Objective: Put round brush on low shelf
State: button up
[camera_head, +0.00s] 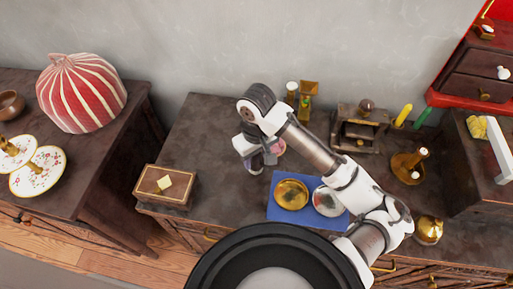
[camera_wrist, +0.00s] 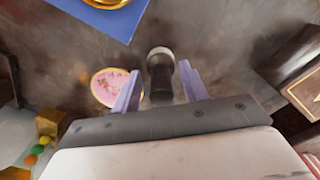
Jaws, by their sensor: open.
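My gripper (camera_wrist: 161,68) is open, with its two pale purple fingers spread above the dark tabletop. In the wrist view a dark cylindrical thing with a pale end, which looks like the round brush (camera_wrist: 160,76), shows between the fingers. I cannot tell whether the fingers touch it. In the head view my gripper (camera_head: 262,160) is over the middle table, and the brush is not clearly seen there. A small dark wooden shelf unit (camera_head: 358,130) stands to the right at the back; I cannot tell whether it is the low shelf.
A pink plate (camera_wrist: 110,87) lies beside the left finger. A blue mat (camera_head: 273,212) with gold and silver dishes lies right of my gripper. A wooden box (camera_head: 166,187) stands at the left. Bare tabletop (camera_head: 205,145) lies between box and gripper.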

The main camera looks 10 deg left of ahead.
notch_tip(320, 180, up, 12)
dwell(0.4)
jog(key=shift+r, duration=0.1)
